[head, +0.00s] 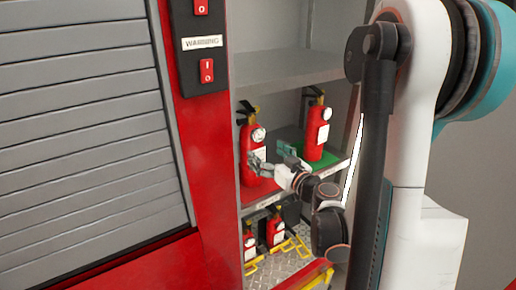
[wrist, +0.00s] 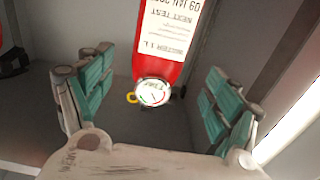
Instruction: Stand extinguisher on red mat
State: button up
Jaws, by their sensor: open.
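A red extinguisher (head: 251,149) with a white label and round gauge stands upright at the left of the middle shelf, on the red mat (head: 262,190), which is partly hidden. My gripper (head: 273,158) is open in front of it and to its right. In the wrist view, which looks upside down, a red extinguisher (wrist: 165,45) with label and gauge lies between and beyond the teal-padded fingers of my gripper (wrist: 160,105). I see no finger closed on it.
A second red extinguisher (head: 318,132) stands on a green mat (head: 328,160) to the right. Below, smaller-looking extinguishers (head: 275,230) stand in a yellow-railed metal tray (head: 275,268). An upper shelf (head: 285,75) is empty. A red post and grey shutter (head: 85,130) border the left.

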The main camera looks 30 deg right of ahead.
jog(key=shift+s, duration=1.45)
jog(key=shift+c, duration=0.6)
